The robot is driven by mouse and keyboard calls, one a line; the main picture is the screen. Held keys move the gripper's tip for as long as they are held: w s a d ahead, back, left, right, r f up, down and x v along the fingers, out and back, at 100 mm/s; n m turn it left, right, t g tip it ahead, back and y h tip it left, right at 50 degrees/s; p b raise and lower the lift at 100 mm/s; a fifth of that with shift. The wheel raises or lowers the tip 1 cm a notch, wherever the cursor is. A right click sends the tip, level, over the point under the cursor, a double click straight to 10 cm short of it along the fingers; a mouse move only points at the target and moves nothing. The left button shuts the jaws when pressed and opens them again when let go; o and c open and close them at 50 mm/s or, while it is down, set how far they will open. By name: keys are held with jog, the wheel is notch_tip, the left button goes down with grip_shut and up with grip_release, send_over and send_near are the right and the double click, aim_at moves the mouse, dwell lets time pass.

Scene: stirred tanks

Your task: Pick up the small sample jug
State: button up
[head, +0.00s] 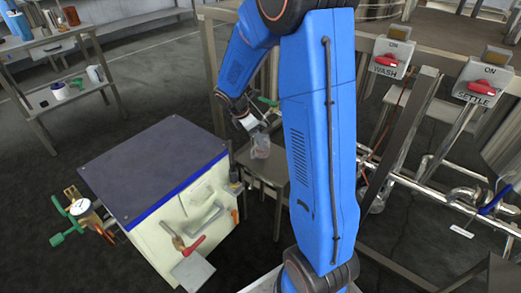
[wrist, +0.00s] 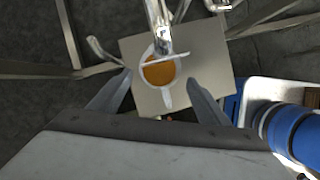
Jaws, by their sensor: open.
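The small sample jug (wrist: 158,73) stands in the wrist view on a grey square stool top (wrist: 205,60). It holds orange liquid, and its pale handle (wrist: 167,98) points toward my gripper. A metal spout (wrist: 159,35) and a thin bar lie over the jug's far rim in this view. My gripper (wrist: 159,80) is open, its two fingers left and right of the handle, with nothing held. In the head view the clear jug (head: 260,147) shows just below my gripper (head: 250,123). Whether the fingers touch the jug is not clear.
A large cream cabinet with a dark top (head: 150,165) stands left of the stool (head: 268,172). Metal pipes (head: 430,175) and the WASH (head: 386,62) and SETTLE (head: 482,85) switches are at right. A side table (head: 75,85) stands at far left.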

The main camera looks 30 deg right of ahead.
aim_at(259, 149)
jog(key=x, duration=0.5)
jog(key=shift+w, duration=0.1)
jog(key=shift+r, duration=0.1)
jog(key=c, duration=1.4)
jog(key=shift+o, duration=0.2)
jog(key=shift+r, duration=0.1)
